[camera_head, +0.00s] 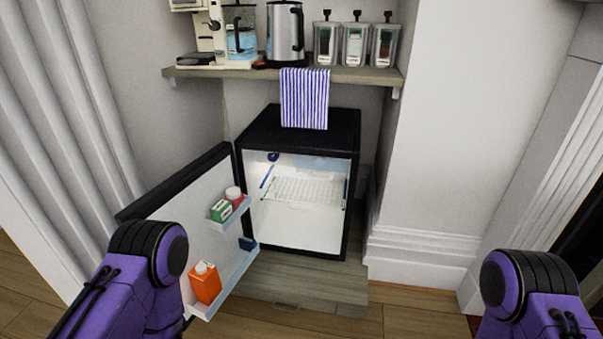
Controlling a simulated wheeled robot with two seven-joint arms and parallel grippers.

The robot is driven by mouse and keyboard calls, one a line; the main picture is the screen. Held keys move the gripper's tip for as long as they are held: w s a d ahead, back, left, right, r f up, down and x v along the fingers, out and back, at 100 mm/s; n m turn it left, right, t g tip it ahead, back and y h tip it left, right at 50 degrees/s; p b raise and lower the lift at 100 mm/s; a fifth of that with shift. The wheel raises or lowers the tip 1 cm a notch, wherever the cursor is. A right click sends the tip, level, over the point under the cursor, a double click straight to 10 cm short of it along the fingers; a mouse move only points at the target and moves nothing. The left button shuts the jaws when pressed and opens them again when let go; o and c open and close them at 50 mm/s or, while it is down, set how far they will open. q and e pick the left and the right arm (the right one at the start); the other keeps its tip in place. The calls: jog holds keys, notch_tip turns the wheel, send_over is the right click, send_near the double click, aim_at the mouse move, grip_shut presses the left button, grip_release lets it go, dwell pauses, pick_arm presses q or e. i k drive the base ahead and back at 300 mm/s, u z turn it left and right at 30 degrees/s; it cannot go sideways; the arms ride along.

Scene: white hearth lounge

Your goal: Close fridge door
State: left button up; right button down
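A small black fridge (303,131) stands in an alcove on a low wooden platform, its white lit interior facing me. Its door (180,205) is hinged on the left and stands wide open, swung out toward the lower left. The door's inner shelves hold an orange carton (205,283), a green box (221,211) and a white-capped jar (234,195). My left arm comes in at the lower left, in front of the door's lower part. My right arm is at the lower right, apart from the fridge. Neither gripper shows.
A wooden shelf (350,75) above the fridge holds a coffee maker (240,31), a kettle (285,33) and several clear canisters (354,44). A striped towel (304,99) hangs from it. A white curtain (60,110) is close behind the door. The floor right of the door is clear.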

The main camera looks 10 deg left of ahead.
aim_at(186, 198)
jog(key=z, duration=0.8)
jog(key=k, duration=0.95)
jog(key=u, duration=1.3)
jog(key=i, duration=0.5)
